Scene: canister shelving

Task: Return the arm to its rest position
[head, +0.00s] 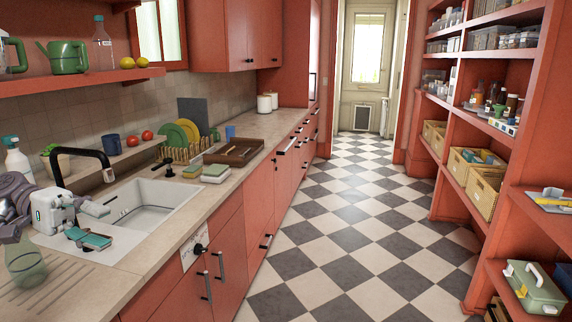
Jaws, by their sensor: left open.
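My left gripper (102,226) is at the lower left in the head view, above the counter and close to the sink's near-left corner. Its two fingers are apart, and I see nothing held between them. Its arm comes in from the left edge and shows only in part. My right gripper is not in view. Two pale canisters (264,104) stand far off on the counter, well away from the gripper.
The white sink (150,203) and black faucet (80,155) are beside the gripper. A glass jar (25,266) stands close below the arm, and a spray bottle (17,160) behind it. The checkered floor (350,215) is clear; red shelves (470,130) line the right.

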